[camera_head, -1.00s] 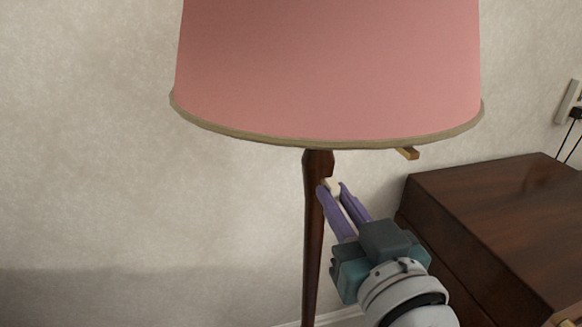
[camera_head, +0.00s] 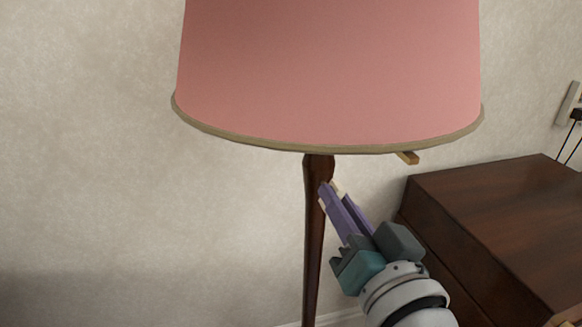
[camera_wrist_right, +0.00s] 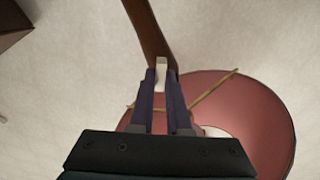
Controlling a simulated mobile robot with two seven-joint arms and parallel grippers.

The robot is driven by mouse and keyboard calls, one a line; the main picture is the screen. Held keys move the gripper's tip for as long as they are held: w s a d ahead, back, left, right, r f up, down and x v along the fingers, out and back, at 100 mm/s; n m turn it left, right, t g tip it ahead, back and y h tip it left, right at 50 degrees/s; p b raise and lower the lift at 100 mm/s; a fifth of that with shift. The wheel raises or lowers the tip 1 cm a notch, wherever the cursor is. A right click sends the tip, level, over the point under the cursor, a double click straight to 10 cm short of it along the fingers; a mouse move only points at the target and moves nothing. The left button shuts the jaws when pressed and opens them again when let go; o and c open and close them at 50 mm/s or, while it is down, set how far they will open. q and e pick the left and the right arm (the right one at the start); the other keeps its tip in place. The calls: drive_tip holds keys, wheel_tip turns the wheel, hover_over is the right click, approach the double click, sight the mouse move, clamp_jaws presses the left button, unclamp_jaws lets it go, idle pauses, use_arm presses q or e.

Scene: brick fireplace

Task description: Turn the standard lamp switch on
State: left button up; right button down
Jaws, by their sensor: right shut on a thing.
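The standard lamp has a pink shade (camera_head: 328,75) with a beige rim and a dark wooden pole (camera_head: 314,235). In the right wrist view the shade (camera_wrist_right: 262,115) is seen from below, and the pole (camera_wrist_right: 147,30) comes down from the top. A small white switch (camera_wrist_right: 161,72) sits at the pole, between the fingertips. My right gripper (camera_head: 330,190) is at the pole just below the shade, with its purple fingers closed in on the switch. It also shows in the right wrist view (camera_wrist_right: 161,80). My left gripper is not in view.
A dark wooden cabinet (camera_head: 500,225) stands to the right of the lamp, close to my right arm. A wall socket with a black plug (camera_head: 570,105) is at the far right. The wall behind and left of the lamp is bare.

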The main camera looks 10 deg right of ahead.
drive_tip(key=m+b, duration=0.1)
drive_tip(key=m, duration=1.1)
drive_tip(key=shift+f+b, duration=0.2)
drive_tip(key=shift+b, duration=0.2)
drive_tip(key=shift+d+m, duration=0.1)
drive_tip(key=shift+m, duration=0.2)
drive_tip(key=c, duration=0.9)
unclamp_jaws()
drive_tip(key=shift+s, duration=0.15)
